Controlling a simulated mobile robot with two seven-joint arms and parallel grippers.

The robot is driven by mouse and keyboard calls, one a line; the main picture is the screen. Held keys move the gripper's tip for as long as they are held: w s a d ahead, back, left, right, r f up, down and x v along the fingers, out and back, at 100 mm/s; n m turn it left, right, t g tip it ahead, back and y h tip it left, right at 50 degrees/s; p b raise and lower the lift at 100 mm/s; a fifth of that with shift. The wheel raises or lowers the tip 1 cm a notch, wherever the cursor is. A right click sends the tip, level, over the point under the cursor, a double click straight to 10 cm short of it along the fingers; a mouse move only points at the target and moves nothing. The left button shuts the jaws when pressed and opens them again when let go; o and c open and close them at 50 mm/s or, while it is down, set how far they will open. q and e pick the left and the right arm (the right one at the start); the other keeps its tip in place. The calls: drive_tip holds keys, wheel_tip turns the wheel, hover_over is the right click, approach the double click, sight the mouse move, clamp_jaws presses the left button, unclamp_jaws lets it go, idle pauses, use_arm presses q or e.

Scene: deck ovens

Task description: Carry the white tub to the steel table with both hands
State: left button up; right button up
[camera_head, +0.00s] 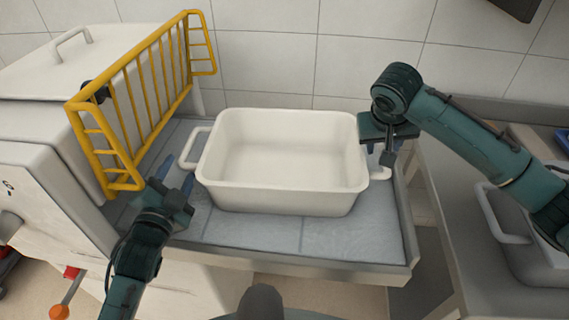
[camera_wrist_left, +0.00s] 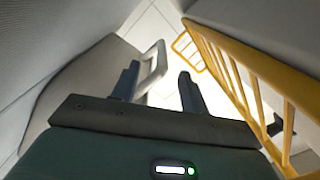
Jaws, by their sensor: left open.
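The white tub (camera_head: 282,195) stands upright and empty on a grey slab surface (camera_head: 250,232). It has a loop handle at each end. My left gripper (camera_head: 178,172) is open beside the tub's left handle (camera_head: 187,150). In the left wrist view the handle (camera_wrist_left: 152,70) shows beyond and between the open fingers (camera_wrist_left: 158,82), nearer the left finger. My right gripper (camera_head: 380,153) points down at the tub's right handle (camera_head: 381,174); its jaw opening is unclear and I cannot tell whether it touches. A grey table (camera_head: 455,235), probably the steel one, stands at the right.
A yellow rail guard (camera_head: 150,95) stands close to my left gripper, beside a white machine (camera_head: 45,150). A pale container with a handle (camera_head: 525,250) occupies part of the right table. A narrow gap separates the slab from that table. A tiled wall is behind.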

sight(182, 159)
use_arm(q)
drive_tip(key=shift+w+d, duration=0.15)
drive_tip(key=shift+w, duration=0.85)
drive_tip(key=shift+w+d, duration=0.15)
drive_tip(key=shift+w, duration=0.8)
use_arm(e)
drive_tip(key=shift+x, duration=2)
use_arm(q)
drive_tip(key=c, duration=0.9)
use_arm(e)
clamp_jaws()
use_arm(q)
clamp_jaws()
drive_tip(key=shift+r, duration=0.15)
use_arm(e)
drive_tip(key=shift+r, duration=0.1)
